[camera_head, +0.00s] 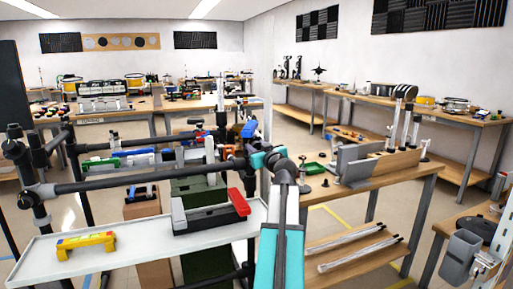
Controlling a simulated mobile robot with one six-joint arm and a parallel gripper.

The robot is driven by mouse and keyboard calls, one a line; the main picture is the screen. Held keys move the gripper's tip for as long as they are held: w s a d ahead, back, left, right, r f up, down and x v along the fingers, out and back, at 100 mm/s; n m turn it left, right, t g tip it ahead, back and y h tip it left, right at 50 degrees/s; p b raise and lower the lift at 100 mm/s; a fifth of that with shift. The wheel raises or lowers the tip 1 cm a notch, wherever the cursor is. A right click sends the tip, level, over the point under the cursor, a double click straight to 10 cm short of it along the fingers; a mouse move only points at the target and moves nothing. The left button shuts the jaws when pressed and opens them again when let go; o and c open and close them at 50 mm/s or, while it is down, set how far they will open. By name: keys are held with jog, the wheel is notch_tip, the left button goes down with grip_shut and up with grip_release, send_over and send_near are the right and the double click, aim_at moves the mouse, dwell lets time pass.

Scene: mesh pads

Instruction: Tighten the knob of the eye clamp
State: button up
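A black pipe frame (140,182) stands at the left, with black clamp fittings (15,150) where its bars cross. I cannot tell which fitting, if any, is the eye clamp, and no knob can be made out clearly. My teal and white arm (279,250) rises from the bottom centre to a grey and teal joint near the right end of the long bar. The arm's far end is small and mixed with dark parts of the frame behind that joint. I cannot make out the gripper's fingers or any object between them.
A white shelf (40,252) below the bar holds a yellow tool (85,245) and a grey-black block with a red handle (238,203). A wooden workbench (375,190) with a grey angle plate (358,163) stands to the right. Floor shows between the benches.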

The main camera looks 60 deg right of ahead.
jog(key=c, duration=0.4)
jog(key=shift+c, duration=0.2)
